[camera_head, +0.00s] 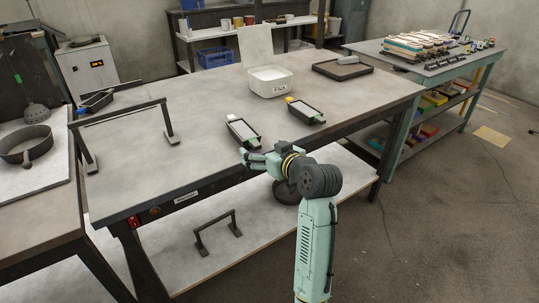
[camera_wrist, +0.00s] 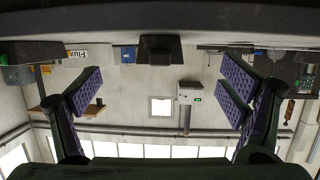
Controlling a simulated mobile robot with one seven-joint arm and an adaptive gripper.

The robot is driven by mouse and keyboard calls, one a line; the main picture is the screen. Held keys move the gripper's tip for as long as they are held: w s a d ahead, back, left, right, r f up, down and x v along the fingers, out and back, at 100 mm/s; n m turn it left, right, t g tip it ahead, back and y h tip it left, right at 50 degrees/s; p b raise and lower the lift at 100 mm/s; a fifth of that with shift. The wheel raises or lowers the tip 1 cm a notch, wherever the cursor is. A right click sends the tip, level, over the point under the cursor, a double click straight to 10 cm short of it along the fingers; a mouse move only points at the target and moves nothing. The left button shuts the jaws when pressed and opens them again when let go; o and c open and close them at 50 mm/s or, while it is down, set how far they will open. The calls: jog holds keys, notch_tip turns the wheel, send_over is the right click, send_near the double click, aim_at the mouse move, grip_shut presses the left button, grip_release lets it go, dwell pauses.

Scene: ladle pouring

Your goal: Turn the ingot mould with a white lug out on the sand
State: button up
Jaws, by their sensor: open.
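The ingot mould with a white lug (camera_head: 242,131) lies on the grey steel table, a dark narrow trough with a pale inside. Its white lug (camera_head: 231,117) is at the far end. My gripper (camera_head: 246,158) is just in front of its near end, fingers pointing left. In the wrist view, my gripper (camera_wrist: 160,100) is open, with purple-padded fingers wide apart and nothing between them. A dark block (camera_wrist: 160,48) shows at the top there; I cannot tell whether it is the mould. A shallow dark tray (camera_head: 325,68) stands at the back right; I cannot make out sand.
A mould with a yellow lug (camera_head: 305,111) lies close on the right. One with a blue lug (camera_head: 97,101) lies far left, near a dark bar stand (camera_head: 120,112). A white Flux box (camera_head: 270,88) stands behind. The table's middle left is clear.

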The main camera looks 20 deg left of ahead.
aim_at(259, 147)
jog(key=shift+b+x, duration=0.3)
jog(key=shift+x, duration=2.5)
jog(key=shift+c, duration=0.6)
jog(key=c, duration=1.9)
jog(key=shift+r+p, duration=2.75)
jog(key=shift+r, duration=0.95)
